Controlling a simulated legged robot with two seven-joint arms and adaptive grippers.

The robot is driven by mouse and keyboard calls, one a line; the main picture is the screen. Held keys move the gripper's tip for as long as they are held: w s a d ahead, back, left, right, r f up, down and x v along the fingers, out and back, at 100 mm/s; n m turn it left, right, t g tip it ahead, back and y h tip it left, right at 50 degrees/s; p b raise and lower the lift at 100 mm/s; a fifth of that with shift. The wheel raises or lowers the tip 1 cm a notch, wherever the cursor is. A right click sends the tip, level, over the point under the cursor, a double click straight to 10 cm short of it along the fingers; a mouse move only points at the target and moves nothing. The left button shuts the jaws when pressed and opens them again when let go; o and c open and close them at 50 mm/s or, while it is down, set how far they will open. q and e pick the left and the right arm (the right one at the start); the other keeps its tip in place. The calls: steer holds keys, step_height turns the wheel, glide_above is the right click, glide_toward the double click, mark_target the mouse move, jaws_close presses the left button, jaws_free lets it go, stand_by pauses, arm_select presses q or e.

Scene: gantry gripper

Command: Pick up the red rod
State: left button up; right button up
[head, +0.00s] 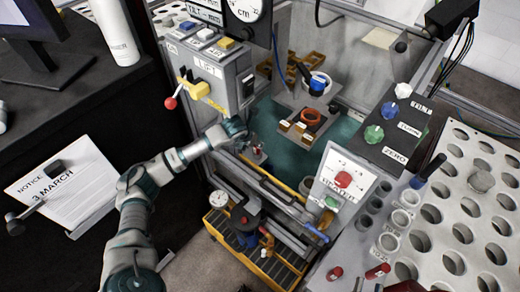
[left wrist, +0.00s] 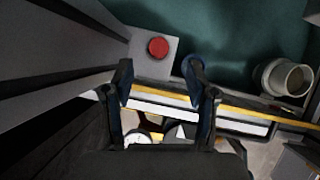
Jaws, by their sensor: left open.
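A red round top (left wrist: 157,47), seen end-on, sits on a grey block (left wrist: 150,68) in the left wrist view; its length is hidden, so I cannot tell whether it is the rod. My left gripper (left wrist: 160,82) is open and empty; its fingers spread below the red top in that view. In the head view the left gripper (head: 253,150) is small and partly hidden at the front edge of the teal bay.
A panel with a red-ball lever (head: 170,103) stands left of the bay. A red-button box (head: 343,179) stands at its right front. A holed rack (head: 450,225) fills the right side.

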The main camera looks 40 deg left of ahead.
mark_target(257, 151)
arm_select(q)
steer(key=b+x, duration=0.1)
steer(key=x, duration=0.2)
steer(key=shift+w+a+f, duration=0.1)
steer(key=shift+a+f, duration=0.05)
steer(key=shift+f, duration=0.25)
steer(key=b+x, duration=0.1)
steer(key=x, duration=0.2)
steer(key=shift+f, duration=0.3)
steer(key=shift+w+f+b, duration=0.2)
steer(key=shift+f+b, duration=0.05)
steer(key=shift+b, duration=0.15)
steer(key=shift+w, duration=0.1)
steer(key=shift+r, duration=0.1)
jaws_close()
arm_select(e)
steer(key=s+r+m+t, duration=0.1)
steer(key=s+r+t, duration=0.2)
steer(key=r+t, duration=0.3)
steer(key=shift+s+y, duration=0.15)
steer(key=shift+y, duration=0.15)
